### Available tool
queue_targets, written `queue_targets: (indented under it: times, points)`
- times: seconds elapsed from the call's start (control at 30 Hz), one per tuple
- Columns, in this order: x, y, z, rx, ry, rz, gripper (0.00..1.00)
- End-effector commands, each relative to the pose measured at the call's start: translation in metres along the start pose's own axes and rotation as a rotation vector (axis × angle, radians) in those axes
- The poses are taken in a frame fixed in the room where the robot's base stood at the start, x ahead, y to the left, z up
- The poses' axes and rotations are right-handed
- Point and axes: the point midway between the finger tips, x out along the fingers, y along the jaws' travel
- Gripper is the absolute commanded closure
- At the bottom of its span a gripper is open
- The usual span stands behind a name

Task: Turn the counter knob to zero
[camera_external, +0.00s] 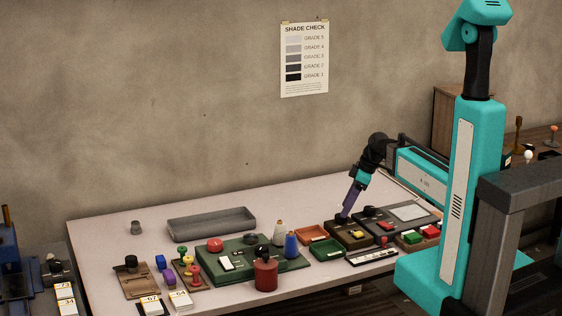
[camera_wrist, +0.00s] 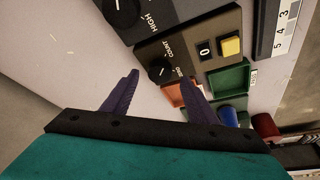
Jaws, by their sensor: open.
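The counter (camera_external: 350,240) is a dark brown box with a yellow button, near the right of the table. In the wrist view, its face (camera_wrist: 190,52) carries a black round knob (camera_wrist: 159,70) with a white pointer mark, beside the word COUNT. A small black window (camera_wrist: 204,50) next to the yellow button (camera_wrist: 230,46) appears to read 0. My gripper (camera_wrist: 160,76) is open, with its purple fingertips apart on either side of the knob in the picture. I cannot tell if they touch it. In the external view my gripper (camera_external: 346,210) points down at the counter's back-left part.
A dark panel (camera_external: 390,222) with a larger knob adjoins the counter on the right. An orange tray (camera_external: 311,234) and green tray (camera_external: 326,250) sit to its left, near a blue spool (camera_external: 291,246). The table's back middle, behind the counter, is clear.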

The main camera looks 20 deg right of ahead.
Motion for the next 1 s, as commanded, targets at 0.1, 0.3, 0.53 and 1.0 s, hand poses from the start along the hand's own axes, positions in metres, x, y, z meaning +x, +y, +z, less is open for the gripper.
queue_targets:
  times: [0.1,0.3,0.53,1.0]
  points:
    - [0.011,0.000,0.000,0.000,-0.001,-0.002,0.47]
    - [0.025,0.000,0.000,0.000,-0.001,-0.001,0.47]
    - [0.032,0.000,0.000,0.000,0.000,0.000,0.47]
    - [0.032,0.000,0.000,0.001,0.000,0.000,0.82]
